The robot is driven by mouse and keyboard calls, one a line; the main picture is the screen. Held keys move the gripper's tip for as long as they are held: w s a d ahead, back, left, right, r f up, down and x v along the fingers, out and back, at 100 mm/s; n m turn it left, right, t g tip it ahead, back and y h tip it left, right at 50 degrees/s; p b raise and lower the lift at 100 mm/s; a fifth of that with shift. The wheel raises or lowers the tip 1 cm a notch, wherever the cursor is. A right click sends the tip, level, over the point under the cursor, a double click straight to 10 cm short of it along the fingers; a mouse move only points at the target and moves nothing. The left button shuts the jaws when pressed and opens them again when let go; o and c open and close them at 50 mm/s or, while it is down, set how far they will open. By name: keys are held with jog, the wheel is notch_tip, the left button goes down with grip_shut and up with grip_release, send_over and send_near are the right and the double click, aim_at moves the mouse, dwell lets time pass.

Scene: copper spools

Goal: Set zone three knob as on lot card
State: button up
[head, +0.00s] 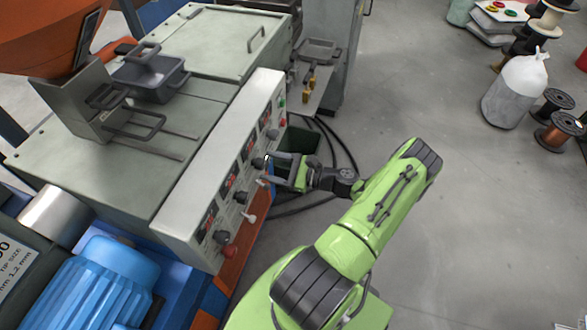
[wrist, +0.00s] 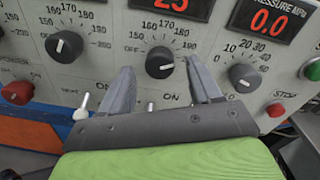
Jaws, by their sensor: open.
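In the wrist view, a black dial knob (wrist: 160,62) with a temperature scale lies between the two fingertips of my gripper (wrist: 160,70). It is just left of the pressure knob, but its zone label is not readable. The fingers are open, one at each side, with gaps to the knob; the exact depth is hard to tell. Its white pointer mark is too small to read surely. In the head view, my gripper (head: 280,168) reaches the sloping panel from the right, near a dark knob (head: 258,162). No lot card can be made out.
Neighbouring knobs stand at the left (wrist: 64,45) and right (wrist: 243,77) in the wrist view. A toggle switch (wrist: 82,108) and a red stop button (wrist: 275,109) protrude nearby. Black cables (head: 335,150) lie on the floor behind my gripper.

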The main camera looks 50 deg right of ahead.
jog(key=v, duration=1.3)
jog(key=shift+s, duration=0.3)
jog(key=shift+d, duration=0.1)
jog(key=w+a+r+n+g+p, duration=0.1)
jog(key=w+a+r+n+g, duration=0.4)
jog(key=a+r+n+g, duration=0.25)
jog(key=w+a+r+n+g+p, duration=0.2)
jog(key=w+a+r+n+g, duration=0.45)
jog(key=a+r+n, duration=0.25)
jog(key=s+a+r+n+t+h+p, duration=0.1)
jog(key=s+a+r+n+t+h, duration=0.2)
jog(key=s+a+r+n+h, duration=0.3)
jog(key=s+a+r+n, duration=0.5)
jog(key=s+a+r, duration=0.1)
jog(key=r, duration=0.2)
jog(key=shift+s+a+p, duration=0.2)
jog(key=shift+a+p, duration=0.05)
jog(key=shift+p, duration=0.15)
